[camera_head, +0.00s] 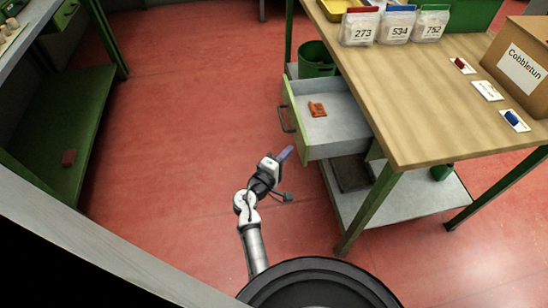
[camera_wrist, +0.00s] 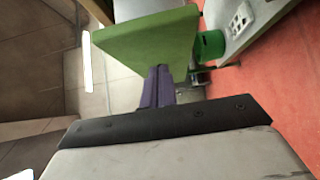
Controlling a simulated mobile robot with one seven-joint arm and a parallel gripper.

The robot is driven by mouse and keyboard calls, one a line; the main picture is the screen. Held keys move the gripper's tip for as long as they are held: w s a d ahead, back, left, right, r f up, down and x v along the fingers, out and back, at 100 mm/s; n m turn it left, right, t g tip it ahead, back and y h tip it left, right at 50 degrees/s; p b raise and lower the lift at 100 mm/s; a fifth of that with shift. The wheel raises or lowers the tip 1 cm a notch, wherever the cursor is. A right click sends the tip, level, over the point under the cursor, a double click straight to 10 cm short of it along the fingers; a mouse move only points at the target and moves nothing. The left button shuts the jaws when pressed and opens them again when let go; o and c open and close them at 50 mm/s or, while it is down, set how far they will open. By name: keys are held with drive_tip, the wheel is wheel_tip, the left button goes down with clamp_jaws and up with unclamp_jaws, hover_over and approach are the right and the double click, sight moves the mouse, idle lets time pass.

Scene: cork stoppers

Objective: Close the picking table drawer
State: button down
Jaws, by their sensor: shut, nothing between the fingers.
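The picking table (camera_head: 430,95) has a wooden top and green legs. Its drawer (camera_head: 338,133) is pulled out toward the left, with a green front and a dark handle (camera_head: 282,120). An orange item (camera_head: 317,109) lies inside the drawer. My gripper (camera_head: 287,154) is just below and in front of the drawer's near front corner, with its purple fingers together and empty. In the wrist view the fingers (camera_wrist: 157,80) overlap the green drawer front (camera_wrist: 145,42). I cannot tell whether they touch it. The handle is not clear in the wrist view.
A green bin (camera_head: 316,60) stands behind the drawer. A lower shelf (camera_head: 410,197) sits under the table. Labelled bags (camera_head: 395,25) and a cardboard box (camera_head: 520,60) are on top. A green shelf (camera_head: 65,135) stands at left. Red floor between is clear.

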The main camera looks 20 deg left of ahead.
drive_tip(key=shift+w+d, duration=0.5)
drive_tip(key=shift+d, duration=0.3)
drive_tip(key=shift+d, duration=0.1)
